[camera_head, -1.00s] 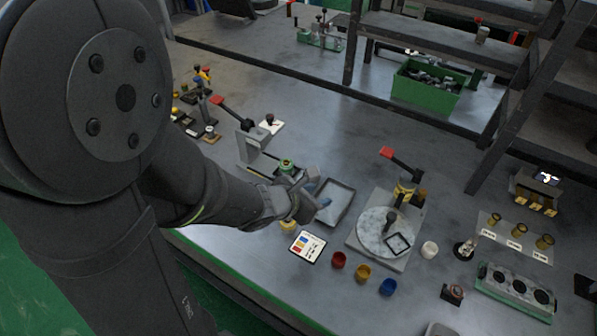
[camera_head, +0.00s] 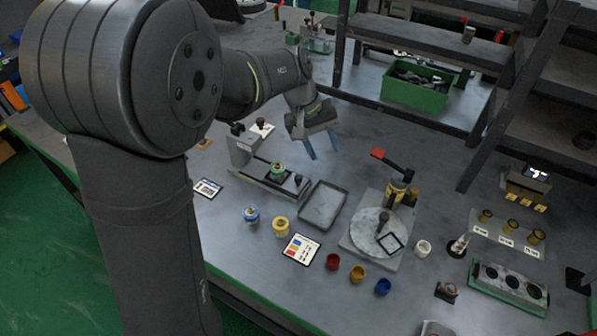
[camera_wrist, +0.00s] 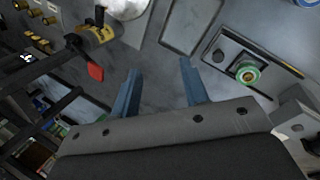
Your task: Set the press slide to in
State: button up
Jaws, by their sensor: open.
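In the wrist view the green-topped part (camera_wrist: 247,72) and the knob (camera_wrist: 218,56) lie right of the fingers. My gripper (camera_head: 323,147) is open and empty, above the bench behind and right of the slide; its two blue fingers (camera_wrist: 160,72) are apart.
A grey tray (camera_head: 323,205) lies right of the slide. A turntable station (camera_head: 375,234) with a red-handled lever (camera_head: 378,153) stands further right. Shelving (camera_head: 470,95) and a green bin (camera_head: 418,94) are behind.

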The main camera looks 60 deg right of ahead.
aim_at(298, 176)
jog(key=w+d+r+m+t+y, duration=0.1)
jog(key=w+r+m+t, duration=0.25)
jog(key=w, duration=0.35)
jog(key=shift+n+t, duration=0.25)
jog(key=shift+n, duration=0.1)
notch_tip(298, 176, down, 18)
jog(key=shift+d+r, duration=0.1)
jog(key=shift+d, duration=0.05)
grip_shut()
